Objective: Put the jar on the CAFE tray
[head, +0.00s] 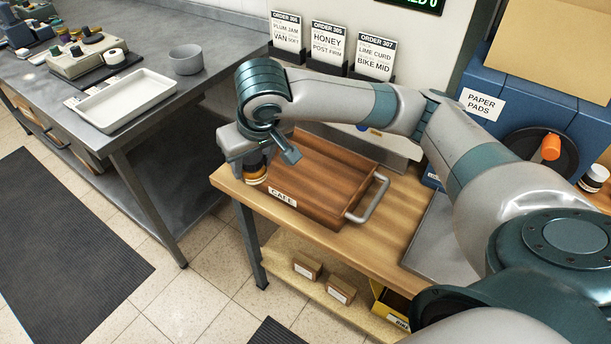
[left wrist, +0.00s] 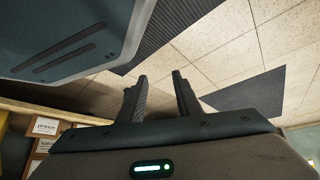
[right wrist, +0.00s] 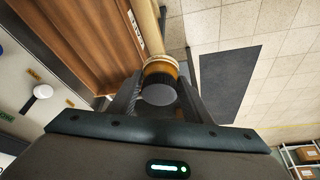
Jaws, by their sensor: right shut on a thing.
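The CAFE tray (head: 325,172) is a brown wooden tray with a metal handle and a white CAFE label, on the wooden bench. It also shows in the right wrist view (right wrist: 85,35). The jar (head: 256,178), amber with a dark lid, is at the bench's left end, beside the tray and outside its wall. My right gripper (head: 254,160) is shut on it from above; the right wrist view shows the jar (right wrist: 160,66) between the fingers. I cannot tell whether its base touches the bench. My left gripper (left wrist: 160,88) is open and empty, above the floor.
Boxes (head: 340,291) sit on the lower shelf. The tray's visible floor is clear.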

